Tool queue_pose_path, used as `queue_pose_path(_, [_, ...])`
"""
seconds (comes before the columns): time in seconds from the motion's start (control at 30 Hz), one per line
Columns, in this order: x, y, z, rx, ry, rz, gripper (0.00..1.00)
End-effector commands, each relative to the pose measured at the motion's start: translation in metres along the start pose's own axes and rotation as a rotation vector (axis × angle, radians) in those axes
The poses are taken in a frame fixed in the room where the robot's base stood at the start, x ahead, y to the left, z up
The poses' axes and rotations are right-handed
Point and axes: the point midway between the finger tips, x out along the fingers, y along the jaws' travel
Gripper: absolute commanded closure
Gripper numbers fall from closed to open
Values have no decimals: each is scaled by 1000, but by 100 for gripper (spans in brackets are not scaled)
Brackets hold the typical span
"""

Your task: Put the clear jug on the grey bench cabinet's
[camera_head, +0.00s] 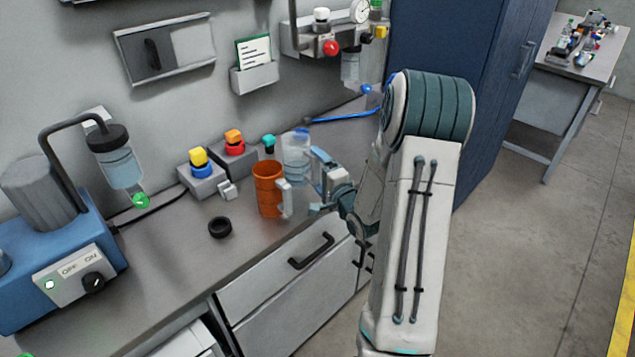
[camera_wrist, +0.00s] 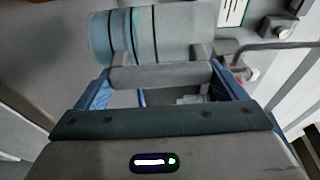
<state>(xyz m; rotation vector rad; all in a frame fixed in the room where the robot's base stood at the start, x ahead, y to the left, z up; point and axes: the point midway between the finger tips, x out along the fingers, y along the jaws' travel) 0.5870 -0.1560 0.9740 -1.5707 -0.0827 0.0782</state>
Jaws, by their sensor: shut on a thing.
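The clear jug (camera_head: 296,152) is upright over the grey bench top, just behind and right of the orange jug in the head view. My gripper (camera_head: 319,178) is at its right side, shut on its handle. In the wrist view the jug (camera_wrist: 150,36) lies across the top with dark bands on its clear body, and its grey handle (camera_wrist: 160,76) is between my fingers. The jug's base is partly hidden, so I cannot tell whether it touches the bench. The grey bench cabinet (camera_head: 286,290) has drawers with dark handles below the top.
An orange jug (camera_head: 267,188) with a pale handle stands close in front of the clear jug. A black ring (camera_head: 220,227) lies left of it. Button boxes (camera_head: 202,180) stand behind, and a blue machine (camera_head: 62,275) is at left. The front bench top is mostly clear.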

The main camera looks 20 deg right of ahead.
Motion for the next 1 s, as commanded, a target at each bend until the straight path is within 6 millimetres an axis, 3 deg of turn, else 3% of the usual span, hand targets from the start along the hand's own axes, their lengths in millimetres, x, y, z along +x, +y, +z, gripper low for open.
queue_pose_path(0.3, [0, 34, 1, 2, -1, 2, 40])
queue_pose_path(0.8, [0, 44, 1, -1, -1, -2, 40])
queue_pose_path(0.83, [0, 43, 1, -1, -1, 0, 0])
queue_pose_path(1.0, [0, 42, 1, 0, -1, 1, 0])
